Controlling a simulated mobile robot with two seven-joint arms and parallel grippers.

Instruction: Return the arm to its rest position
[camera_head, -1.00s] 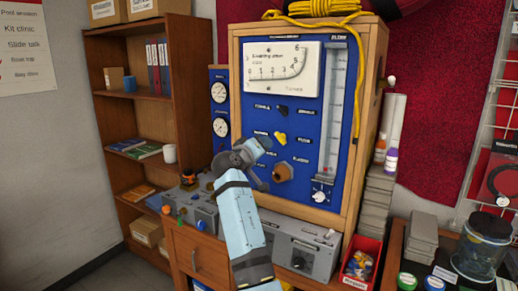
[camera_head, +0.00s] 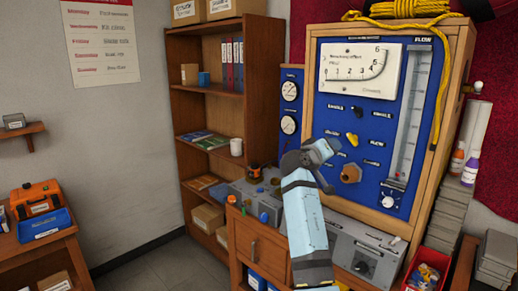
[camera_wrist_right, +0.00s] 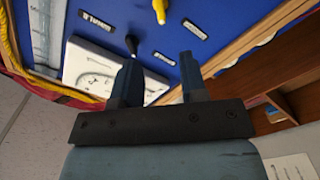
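My right arm (camera_head: 304,225) reaches up from the bottom of the head view, in front of the blue regulator panel (camera_head: 325,110). Its gripper (camera_wrist_right: 158,65) has two dark fingers apart, with nothing between them in the right wrist view. A yellow knob (camera_wrist_right: 159,10) and a black knob (camera_wrist_right: 131,44) lie beyond the fingertips, apart from them in the picture. In the head view the gripper appears left of the brown hexagonal knob (camera_head: 350,173) and below the yellow knob (camera_head: 352,139). Contact with the panel cannot be told. My left gripper is out of view.
A grey control box (camera_head: 362,250) sits under the panel on the wooden bench (camera_head: 258,250). A red parts bin (camera_head: 425,268) and stacked grey blocks (camera_head: 446,205) stand at right. A wooden shelf (camera_head: 205,110) stands behind at left. Bare floor (camera_head: 160,268) lies at lower left.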

